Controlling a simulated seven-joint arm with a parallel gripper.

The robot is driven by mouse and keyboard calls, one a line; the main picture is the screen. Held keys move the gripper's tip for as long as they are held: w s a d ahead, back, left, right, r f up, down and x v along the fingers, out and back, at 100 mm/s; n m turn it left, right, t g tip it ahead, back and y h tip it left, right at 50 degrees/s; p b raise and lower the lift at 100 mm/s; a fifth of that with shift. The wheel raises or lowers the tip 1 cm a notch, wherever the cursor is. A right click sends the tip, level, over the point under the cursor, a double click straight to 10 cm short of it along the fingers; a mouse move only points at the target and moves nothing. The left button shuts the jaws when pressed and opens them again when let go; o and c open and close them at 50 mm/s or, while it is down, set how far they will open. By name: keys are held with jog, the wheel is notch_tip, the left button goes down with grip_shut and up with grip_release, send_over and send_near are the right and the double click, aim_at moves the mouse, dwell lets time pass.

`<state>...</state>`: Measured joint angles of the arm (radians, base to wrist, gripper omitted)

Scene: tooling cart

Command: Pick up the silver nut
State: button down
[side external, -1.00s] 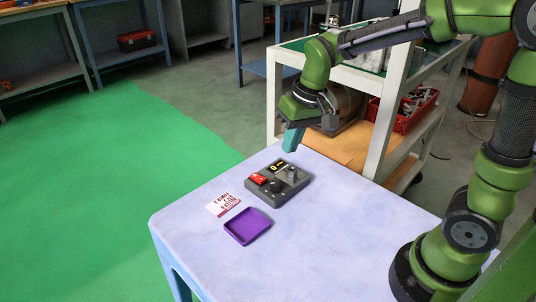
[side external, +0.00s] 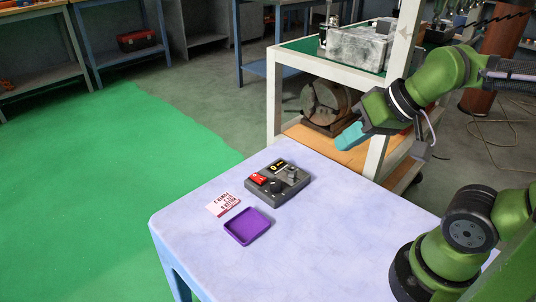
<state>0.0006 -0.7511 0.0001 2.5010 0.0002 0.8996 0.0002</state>
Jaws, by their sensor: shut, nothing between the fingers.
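I cannot make out a silver nut for certain. A small grey, metallic-looking piece (side external: 292,172) shows on the right part of a dark control box (side external: 277,188), but it is too small to tell whether it is the nut or a knob. The box lies on the pale table and also has a red part and a yellow-marked display. My gripper (side external: 348,137), with teal fingers, is shut and empty. In the picture it is above and right of the box, well apart from it, tilted down to the left in front of the cart.
A purple open tray (side external: 265,223) and a printed card (side external: 222,204) lie left of and nearer than the box. The pale table (side external: 340,235) is clear on its right side. A white-framed cart (side external: 273,95) with a grey machine block (side external: 352,47) stands behind the table.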

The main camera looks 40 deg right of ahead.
jog(key=c, duration=1.8)
grip_release()
jog(key=o, duration=1)
jog(key=m+g+h, duration=0.2)
jog(key=g+h, duration=0.1)
jog(key=h, duration=0.1)
send_near(292, 168)
jog(key=x, duration=0.2)
jog(key=shift+w+d+f, duration=0.1)
jog(key=shift+d+f, duration=0.05)
jog(key=shift+f, duration=0.1)
jog(key=shift+x, duration=3)
